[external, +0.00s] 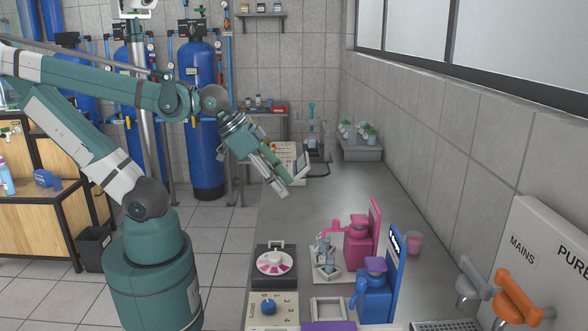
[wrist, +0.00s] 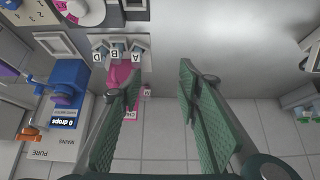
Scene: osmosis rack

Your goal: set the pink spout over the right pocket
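The pink dispenser (external: 358,249) stands upright on the counter. Its pink spout (external: 331,228) reaches left above a small pale rack (external: 318,275) holding vials. The wrist view shows the rack upside down with vial labels D, B and A (wrist: 116,51); a pink part (wrist: 120,76) shows beside it, partly hidden by my left finger. I cannot tell which pocket the spout is over. My gripper (external: 284,187) is in the air above the counter, behind and left of the dispenser, touching nothing. Its fingers are wide apart and empty in the wrist view (wrist: 158,75).
A blue dispenser (external: 374,301) stands in front of the pink one, close by. A pink cup (external: 414,243) is at right. A dial box (external: 273,308) and a round pink-and-white disc unit (external: 275,263) stand left of the rack. The counter's middle (external: 345,188) is clear.

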